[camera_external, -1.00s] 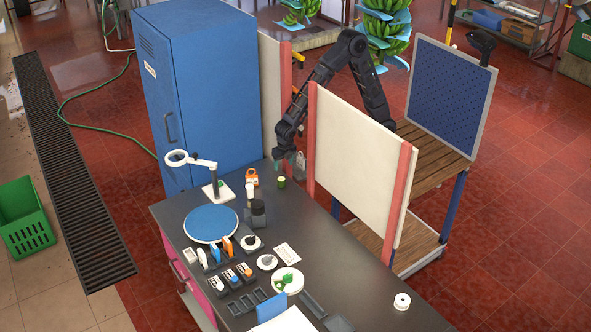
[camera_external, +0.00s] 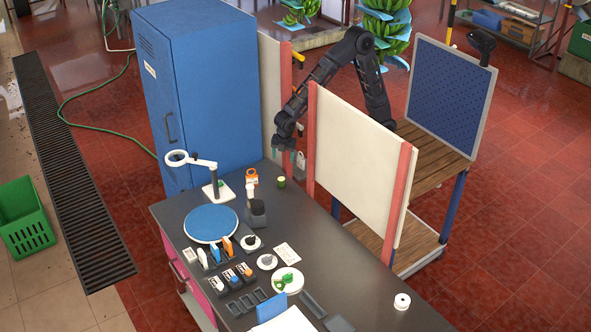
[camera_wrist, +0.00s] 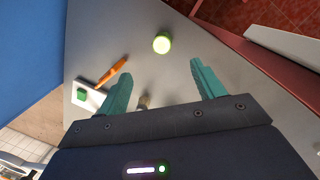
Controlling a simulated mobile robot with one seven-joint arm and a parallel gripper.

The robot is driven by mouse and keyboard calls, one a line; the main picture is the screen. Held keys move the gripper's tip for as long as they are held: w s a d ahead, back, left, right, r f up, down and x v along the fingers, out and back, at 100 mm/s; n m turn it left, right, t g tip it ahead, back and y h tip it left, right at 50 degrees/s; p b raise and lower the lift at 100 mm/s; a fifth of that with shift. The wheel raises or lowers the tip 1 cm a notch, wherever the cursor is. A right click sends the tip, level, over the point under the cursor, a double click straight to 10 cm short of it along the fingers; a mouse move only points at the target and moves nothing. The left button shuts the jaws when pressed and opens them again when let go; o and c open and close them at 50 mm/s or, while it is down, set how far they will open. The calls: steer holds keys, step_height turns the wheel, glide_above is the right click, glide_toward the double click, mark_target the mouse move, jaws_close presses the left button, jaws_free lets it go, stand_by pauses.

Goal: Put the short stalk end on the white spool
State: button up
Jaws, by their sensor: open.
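The short stalk end (camera_external: 282,182) is a small stub with a pale green top, standing upright on the dark bench near its far edge. In the wrist view the stalk end (camera_wrist: 162,43) lies ahead of and between the fingertips, apart from both. The white spool (camera_external: 402,301) stands at the bench's near right end; the wrist view does not show it. My gripper (camera_external: 286,157) reaches through the gap between the panels, above and slightly behind the stalk end. Its teal fingers are spread and empty, as the wrist view (camera_wrist: 160,78) also shows.
A cream panel with red posts (camera_external: 358,160) stands along the bench's right side, close to my arm. A blue cabinet (camera_external: 205,90) rises behind left. An orange item (camera_external: 252,177), a magnifier lamp (camera_external: 212,185) and a blue disc (camera_external: 210,224) stand left of the stalk end.

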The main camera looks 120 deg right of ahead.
steer(key=m, duration=2.6)
glide_above(281, 179)
steer(key=a, duration=0.1)
step_height(281, 179, down, 5)
steer(key=shift+d+f, duration=0.15)
steer(key=shift+f, duration=1.65)
steer(key=shift+d+f, duration=0.15)
steer(key=shift+f, duration=1.65)
steer(key=shift+d+f, duration=0.15)
steer(key=shift+f, duration=1.65)
steer(key=c, duration=1.2)
steer(key=shift+r, duration=0.15)
